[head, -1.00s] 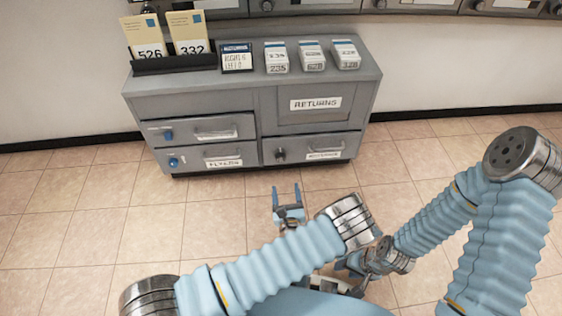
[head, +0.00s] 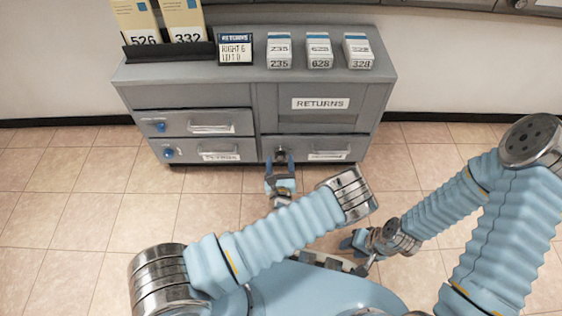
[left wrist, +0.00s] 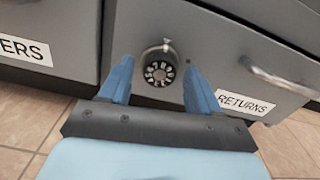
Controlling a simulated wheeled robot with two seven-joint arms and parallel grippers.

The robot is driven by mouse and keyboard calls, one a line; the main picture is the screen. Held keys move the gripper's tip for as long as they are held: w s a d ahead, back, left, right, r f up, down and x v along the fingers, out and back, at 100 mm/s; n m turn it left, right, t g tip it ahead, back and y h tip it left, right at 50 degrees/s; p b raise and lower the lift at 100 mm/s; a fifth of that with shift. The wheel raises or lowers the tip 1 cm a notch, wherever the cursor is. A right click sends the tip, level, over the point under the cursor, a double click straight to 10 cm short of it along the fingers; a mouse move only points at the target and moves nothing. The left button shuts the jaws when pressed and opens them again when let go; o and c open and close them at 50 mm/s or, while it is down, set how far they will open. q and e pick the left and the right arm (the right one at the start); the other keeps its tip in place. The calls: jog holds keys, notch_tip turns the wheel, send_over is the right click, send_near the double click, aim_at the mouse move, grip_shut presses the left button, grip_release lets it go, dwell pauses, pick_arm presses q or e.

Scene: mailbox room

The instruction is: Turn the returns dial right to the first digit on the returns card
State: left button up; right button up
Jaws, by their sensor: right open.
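The returns dial (head: 281,157) is a dark round knob with pale digits on the lower right drawer; in the left wrist view the dial (left wrist: 160,73) sits below a small metal pointer. My left gripper (head: 280,164) is open in front of the dial; in the left wrist view its blue fingers (left wrist: 160,65) stand on either side of the dial, apart from it. The returns card (head: 237,49) stands on the cabinet top; its small text seems to read "RIGHT 6" with a second line I cannot read surely. My right gripper (head: 352,246) is open and empty, low over the floor.
The grey cabinet (head: 260,92) has a "RETURNS" panel (head: 320,103) above the dial drawer. Drawers with blue knobs (head: 168,153) are at left. Three stacks of numbered cards (head: 319,52) and a dark holder with tall cards (head: 186,24) stand on top. Tiled floor (head: 90,220) is clear.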

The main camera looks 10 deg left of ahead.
pick_arm(q)
jog(key=c, duration=0.9)
jog(key=shift+c, duration=0.2)
jog(key=shift+m, duration=0.3)
jog(key=shift+r+m+p, duration=0.1)
jog(key=shift+m+p, duration=0.45)
jog(key=shift+m, duration=0.35)
jog(key=m+p, duration=0.1)
jog(key=m, duration=0.2)
jog(key=shift+d+m, duration=0.1)
jog(key=shift+m, duration=0.2)
jog(key=m, duration=0.3)
jog(key=shift+m+p, duration=0.3)
jog(key=shift+p, duration=0.1)
jog(key=shift+m, duration=1.9)
